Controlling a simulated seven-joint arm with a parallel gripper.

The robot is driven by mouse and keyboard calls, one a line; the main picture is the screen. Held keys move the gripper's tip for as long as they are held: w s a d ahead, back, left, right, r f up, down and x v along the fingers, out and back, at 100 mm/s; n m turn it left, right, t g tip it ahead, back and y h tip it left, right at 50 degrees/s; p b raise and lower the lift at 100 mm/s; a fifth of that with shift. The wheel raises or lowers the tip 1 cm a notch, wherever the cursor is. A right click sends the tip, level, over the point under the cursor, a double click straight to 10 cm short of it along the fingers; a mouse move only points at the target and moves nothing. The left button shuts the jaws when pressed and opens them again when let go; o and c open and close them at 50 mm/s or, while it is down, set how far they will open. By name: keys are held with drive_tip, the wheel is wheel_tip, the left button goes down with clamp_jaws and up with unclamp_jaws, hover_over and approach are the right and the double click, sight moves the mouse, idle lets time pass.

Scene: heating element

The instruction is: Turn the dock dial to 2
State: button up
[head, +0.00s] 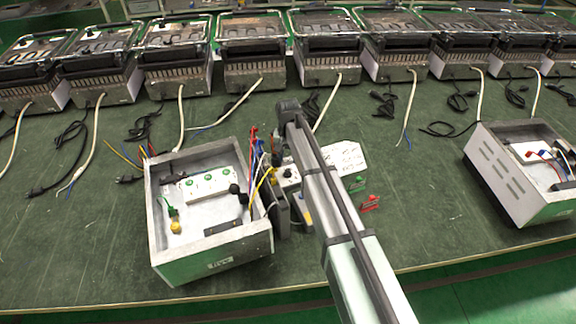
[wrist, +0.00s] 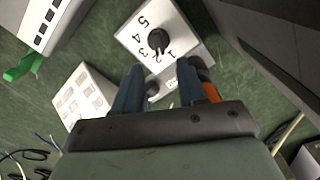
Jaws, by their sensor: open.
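The dock dial's black knob (wrist: 158,40) sits on a white plate (wrist: 182,22) printed with numbers 1 to 5, near the top middle of the wrist view. I cannot tell surely which number the knob points at. In the head view the knob (head: 287,172) shows on a small white unit right of the open metal box. My gripper (wrist: 160,70) is open and empty, its two blue-grey fingers apart and just below the knob in the wrist view. In the head view my gripper (head: 291,212) is beside the box, partly hidden by my arm.
An open metal box (head: 215,250) with white sockets and wires stands close left of my gripper. Red, blue and yellow wires rise by its right wall. A white labelled panel (head: 344,158) and red and green clips lie right. A second box (head: 505,185) stands far right; heaters line the back.

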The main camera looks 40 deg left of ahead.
sight(288, 173)
drive_tip(key=shift+f, duration=2.7)
drive_tip(key=shift+c, duration=0.2)
clamp_jaws()
